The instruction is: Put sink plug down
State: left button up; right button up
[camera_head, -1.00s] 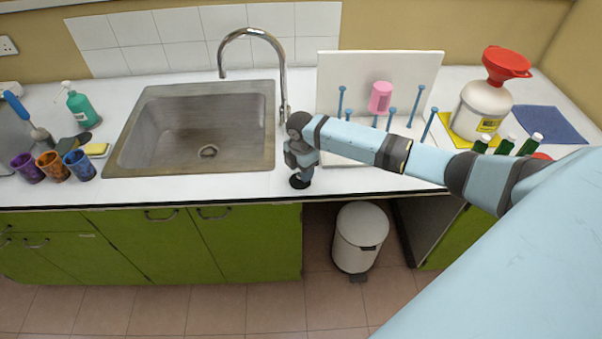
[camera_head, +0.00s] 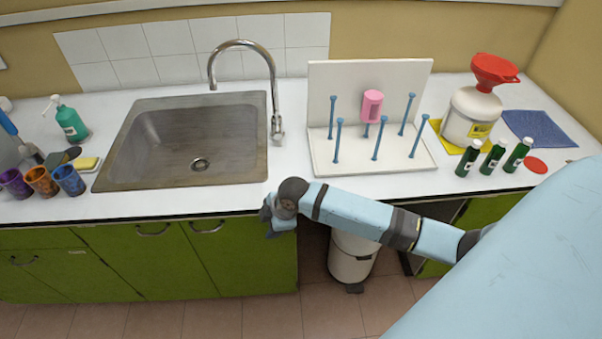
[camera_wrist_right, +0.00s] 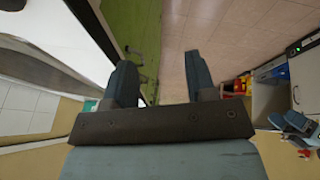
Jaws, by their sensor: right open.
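My right gripper (camera_head: 275,222) is in front of the counter's front edge, right of the sink and before the green cabinet doors. In the right wrist view its two fingers (camera_wrist_right: 160,72) are apart with nothing between them; floor and green cabinet front show through the gap. I cannot make out the sink plug in either current view; my right wrist and forearm cover part of the counter edge. The steel sink (camera_head: 180,195) is empty, with its round drain (camera_head: 200,163) visible at the bottom. My left gripper is not in view.
A white drying rack (camera_head: 370,158) with blue pegs and a pink cup (camera_head: 371,105) stands right of the tap (camera_head: 275,90). Several green bottles (camera_head: 493,157) and a white jug (camera_head: 470,115) with a red funnel stand further right. A bin (camera_head: 351,262) is under the counter.

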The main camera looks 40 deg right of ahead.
jog(key=s+a+f+m+t, duration=0.1)
jog(key=s+a+m+t, duration=0.1)
jog(key=s+m, duration=0.3)
jog(key=s+a+f+m+t, duration=0.1)
jog(key=s+m+t, duration=0.4)
jog(key=s, duration=0.9)
jog(key=shift+s+a+f+m, duration=0.25)
jog(key=shift+a+f+m, duration=0.05)
jog(key=shift+a+m, duration=0.45)
jog(key=shift+r+p, duration=0.25)
jog(key=shift+p, duration=0.1)
